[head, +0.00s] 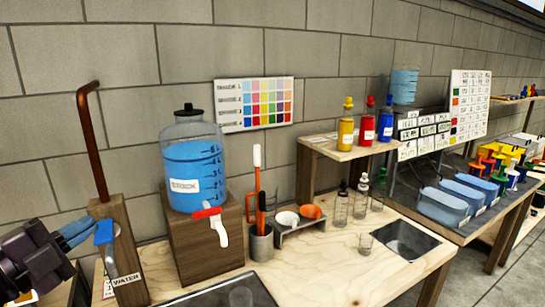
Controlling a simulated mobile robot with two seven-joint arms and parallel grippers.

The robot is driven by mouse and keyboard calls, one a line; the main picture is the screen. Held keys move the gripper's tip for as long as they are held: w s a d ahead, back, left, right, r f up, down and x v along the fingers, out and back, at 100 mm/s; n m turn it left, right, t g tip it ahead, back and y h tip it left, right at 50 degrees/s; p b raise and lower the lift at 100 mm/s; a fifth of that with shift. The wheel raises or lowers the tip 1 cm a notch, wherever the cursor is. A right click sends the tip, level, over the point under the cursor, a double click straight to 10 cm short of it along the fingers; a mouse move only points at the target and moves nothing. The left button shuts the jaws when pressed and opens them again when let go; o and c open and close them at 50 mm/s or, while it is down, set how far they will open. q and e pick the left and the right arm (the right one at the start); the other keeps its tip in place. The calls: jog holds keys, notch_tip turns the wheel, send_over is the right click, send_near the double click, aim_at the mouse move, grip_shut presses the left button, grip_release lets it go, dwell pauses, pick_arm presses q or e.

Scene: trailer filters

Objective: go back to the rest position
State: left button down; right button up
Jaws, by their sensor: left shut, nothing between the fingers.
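My left gripper (84,229) is at the left edge of the head view, its dark wrist coming in from the lower left. Its blue fingers are shut with nothing between them. The fingertips are close to the blue lever (104,233) on the wooden water post (120,250); I cannot tell whether they touch it. My right gripper is not in view.
A jug of blue liquid (190,165) with a red-and-white tap (212,220) stands on a wooden block (195,250). A tool cup (259,243), small bowls and glass bottles stand to the right. The wooden worktop's front (330,270) is clear.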

pick_arm(q)
jog(key=s+a+f+n+g+y, duration=0.2)
jog(key=s+a+f+n+y, duration=0.1)
jog(key=f+n+y, duration=0.6)
jog(key=s+a+f+n+g+y, duration=0.15)
jog(key=s+f+n+y, duration=0.3)
jog(key=f+n, duration=0.5)
jog(key=s+d+f+n+g+h, duration=0.1)
jog(key=s+d+f+g, duration=0.35)
jog(key=s+f, duration=0.25)
jog(key=s+d+f+n+g+h, duration=0.1)
jog(key=s+d+f+n+g, duration=0.15)
jog(key=s+f+g, duration=0.4)
jog(key=w+f+m+t+b, duration=0.1)
jog(key=w+f+t+b, duration=0.2)
jog(key=f, duration=0.6)
jog(key=w+d+f+t+b, duration=0.1)
jog(key=f+t+b, duration=0.3)
jog(key=f, duration=0.5)
jog(key=shift+w+f+m+t+h+b, duration=0.25)
jog(key=shift+w+m+t+h+b, duration=0.15)
jog(key=shift+w+t, duration=0.5)
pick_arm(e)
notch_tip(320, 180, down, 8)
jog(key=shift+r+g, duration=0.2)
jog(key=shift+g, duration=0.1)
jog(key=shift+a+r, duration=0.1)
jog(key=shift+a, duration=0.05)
